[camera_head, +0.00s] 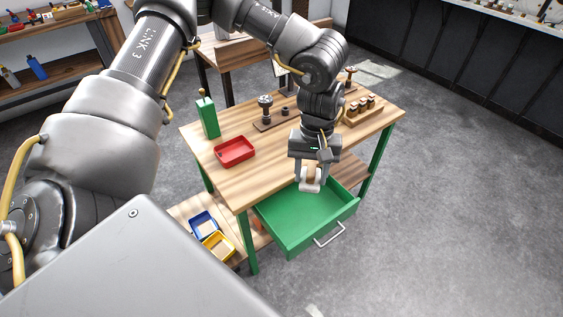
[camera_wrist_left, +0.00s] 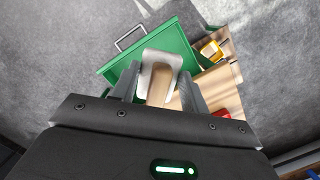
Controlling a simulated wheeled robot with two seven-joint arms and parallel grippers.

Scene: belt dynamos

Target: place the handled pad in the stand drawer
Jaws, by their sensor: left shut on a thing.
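The stand drawer (camera_head: 300,222) is green with a silver bar handle. It is pulled out from the wooden-topped stand and looks empty where it shows. My left gripper (camera_head: 311,170) is above the drawer's inner end, near the front edge of the tabletop. It is shut on the handled pad (camera_head: 309,186), a pale grey-white piece that hangs below the fingers. In the left wrist view the pad (camera_wrist_left: 161,56) shows as a light arch just past the fingertips, with the drawer (camera_wrist_left: 170,36) behind it. The fingers partly hide the pad. My right gripper is not in view.
On the tabletop (camera_head: 215,172) are a red tray (camera_head: 235,151), a green bottle-like block (camera_head: 207,118), a dark rack with knobbed parts (camera_head: 272,121) and a wooden block with pegs (camera_head: 363,110). Floor right of the drawer is clear.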

